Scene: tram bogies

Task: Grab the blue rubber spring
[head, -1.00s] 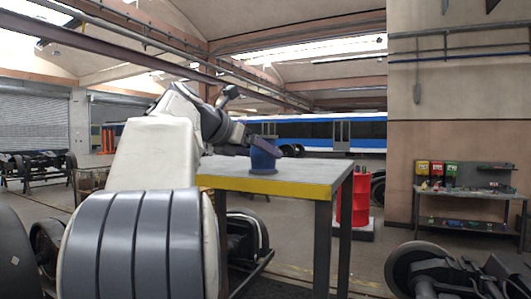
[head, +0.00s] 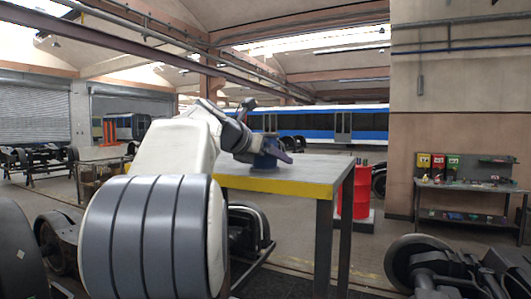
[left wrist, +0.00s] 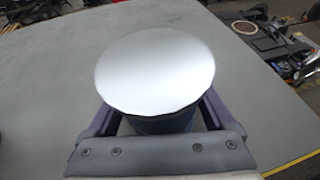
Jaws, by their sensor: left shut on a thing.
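The blue rubber spring (head: 264,161) stands upright on the table (head: 310,170) with the yellow front edge. In the left wrist view the spring (left wrist: 155,72) shows its pale, glossy round top, and its side is mostly hidden below. My left gripper (head: 272,150) is down at the spring, with its fingers on either side of it. In the left wrist view the left gripper (left wrist: 158,116) is shut on the spring. The arm covers part of the spring in the head view. My right gripper is out of view.
A red drum (head: 361,192) stands behind the table's right side. A workbench (head: 468,187) with small coloured bins is by the right wall. A wheeled bogie part (head: 440,270) lies at lower right. The tabletop around the spring looks clear.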

